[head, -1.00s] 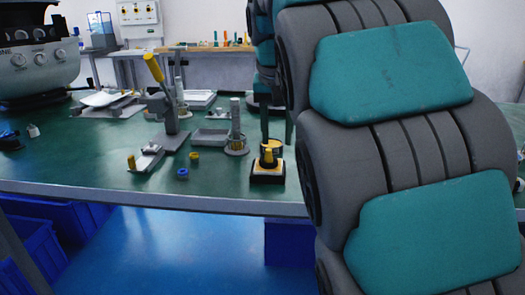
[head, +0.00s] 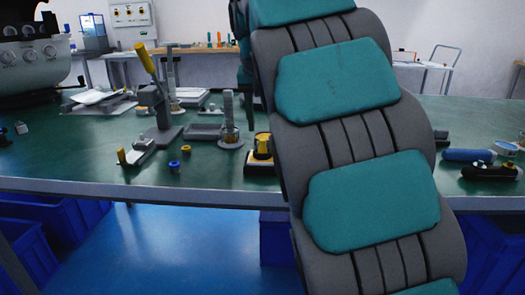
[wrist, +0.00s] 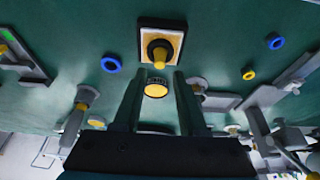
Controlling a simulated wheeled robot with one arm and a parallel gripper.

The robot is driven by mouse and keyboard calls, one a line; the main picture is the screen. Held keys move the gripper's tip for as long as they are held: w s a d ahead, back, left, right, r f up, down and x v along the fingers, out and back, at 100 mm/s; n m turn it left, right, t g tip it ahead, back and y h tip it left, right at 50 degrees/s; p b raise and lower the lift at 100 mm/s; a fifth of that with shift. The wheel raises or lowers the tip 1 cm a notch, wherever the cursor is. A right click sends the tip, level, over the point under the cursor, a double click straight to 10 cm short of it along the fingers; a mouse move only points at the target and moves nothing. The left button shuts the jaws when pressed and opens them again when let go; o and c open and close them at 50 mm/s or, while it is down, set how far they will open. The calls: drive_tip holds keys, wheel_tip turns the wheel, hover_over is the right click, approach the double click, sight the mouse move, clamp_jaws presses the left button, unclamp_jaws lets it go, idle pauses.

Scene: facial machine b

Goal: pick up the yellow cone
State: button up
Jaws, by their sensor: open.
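The yellow cone (wrist: 159,55) stands on a square base with a black border and a pale top in the wrist view. In the head view the cone (head: 263,145) shows at the table's front, partly covered by my arm. My gripper (wrist: 156,82) is open and empty in the wrist view. Its two dark fingers point toward the cone's base, apart from it, with the cone just past the gap between the tips. A round yellow-topped piece (wrist: 156,90) shows between the fingers. My gripper is hidden in the head view.
A press with a yellow handle (head: 146,62) stands left of the cone on the green table (head: 80,150). Small blue (head: 186,176) and yellow (head: 173,165) rings lie between them. A post (head: 228,118) stands behind the cone. A blue cylinder (head: 468,155) lies at the right.

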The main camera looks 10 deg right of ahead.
sight(262, 140)
drive_tip(key=shift+b+x, duration=0.6)
drive_tip(key=shift+x, duration=1.5)
clamp_jaws()
drive_tip(key=shift+r, duration=0.1)
wheel_tip(262, 140, up, 7)
drive_tip(key=p, duration=0.5)
